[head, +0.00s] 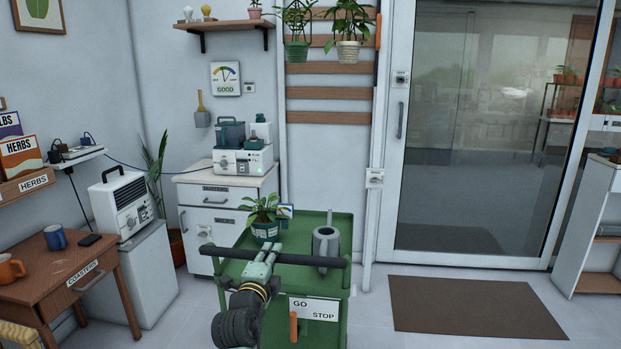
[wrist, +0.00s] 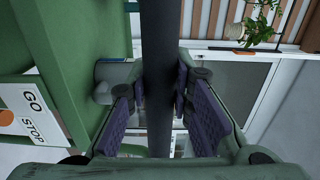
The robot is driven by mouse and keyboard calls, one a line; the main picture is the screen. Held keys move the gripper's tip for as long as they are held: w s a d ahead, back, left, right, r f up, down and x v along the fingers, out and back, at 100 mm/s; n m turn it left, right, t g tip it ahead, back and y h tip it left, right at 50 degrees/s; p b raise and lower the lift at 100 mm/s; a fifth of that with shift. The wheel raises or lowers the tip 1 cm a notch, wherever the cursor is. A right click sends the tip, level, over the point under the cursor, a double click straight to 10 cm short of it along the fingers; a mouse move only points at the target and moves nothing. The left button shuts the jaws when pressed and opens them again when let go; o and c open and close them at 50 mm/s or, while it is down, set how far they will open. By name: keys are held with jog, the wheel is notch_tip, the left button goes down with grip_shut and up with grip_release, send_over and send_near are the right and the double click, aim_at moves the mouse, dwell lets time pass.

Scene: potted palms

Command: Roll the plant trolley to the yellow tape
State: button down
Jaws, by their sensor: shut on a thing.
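The green plant trolley (head: 285,272) stands in the lower middle of the head view. A dark push bar (head: 318,261) runs across its near side. My gripper (head: 266,254) is shut on this bar, left of its middle. In the wrist view the bar (wrist: 157,80) passes between the purple finger pads. A potted plant (head: 264,220) and a grey watering can (head: 326,245) stand on the trolley top. A GO/STOP plate (head: 314,308) is on its near face, with an orange lever (head: 293,327) toward the GO end. No yellow tape shows in either view.
A white cabinet (head: 207,222) stands behind the trolley's left side. A wooden table (head: 68,275) with mugs is at left. A brown mat (head: 474,307) lies before the glass door (head: 480,130). Grey floor is clear between trolley and mat. A white shelf (head: 597,235) is at right.

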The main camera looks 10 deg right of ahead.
jog(key=shift+s+r, duration=0.1)
jog(key=shift+r, duration=0.2)
jog(key=c, duration=1.6)
grip_release()
jog(key=o, duration=0.3)
jog(key=shift+f, duration=0.25)
